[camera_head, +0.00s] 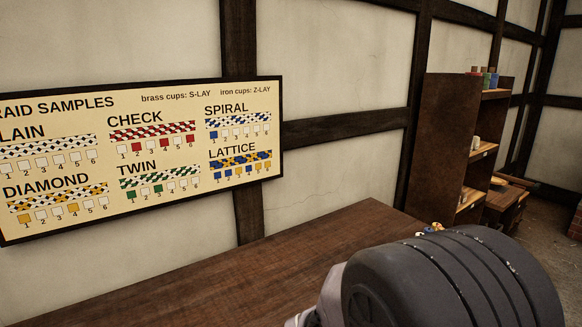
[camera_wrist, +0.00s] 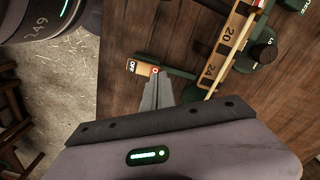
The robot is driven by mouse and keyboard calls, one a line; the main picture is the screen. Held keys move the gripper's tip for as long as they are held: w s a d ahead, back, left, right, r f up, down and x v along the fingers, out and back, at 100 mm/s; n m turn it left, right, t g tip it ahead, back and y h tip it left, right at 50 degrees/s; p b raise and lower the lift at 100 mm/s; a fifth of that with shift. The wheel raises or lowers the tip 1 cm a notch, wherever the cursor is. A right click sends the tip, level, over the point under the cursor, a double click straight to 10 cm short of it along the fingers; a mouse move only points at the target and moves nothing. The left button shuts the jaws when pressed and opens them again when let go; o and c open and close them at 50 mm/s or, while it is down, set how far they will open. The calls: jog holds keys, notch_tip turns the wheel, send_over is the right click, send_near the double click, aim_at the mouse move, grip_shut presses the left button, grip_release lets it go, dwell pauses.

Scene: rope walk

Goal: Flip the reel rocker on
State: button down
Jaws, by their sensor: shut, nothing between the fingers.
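In the wrist view, a small tan plate marked OFF (camera_wrist: 141,69) sits at the edge of the dark wooden bench, with a small red ring mark on a light patch at its right end. This appears to be the reel rocker's place; the fingertips partly cover this area, so I cannot make out its tilt. My gripper (camera_wrist: 156,80) is shut and empty, its narrow tips right at the red mark. I cannot tell whether they touch it. The head view does not show the rocker or the gripper.
A green machine with a wooden scale marked 20 and 24 (camera_wrist: 221,50) and a dark knob (camera_wrist: 262,55) stands right of the fingers. In the head view, the bench (camera_head: 230,275) runs below a braid samples board (camera_head: 140,150); a shelf (camera_head: 445,150) stands at right.

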jog(key=shift+f+b, duration=0.65)
jog(key=shift+f, duration=0.15)
notch_tip(320, 180, up, 8)
jog(key=p, duration=0.6)
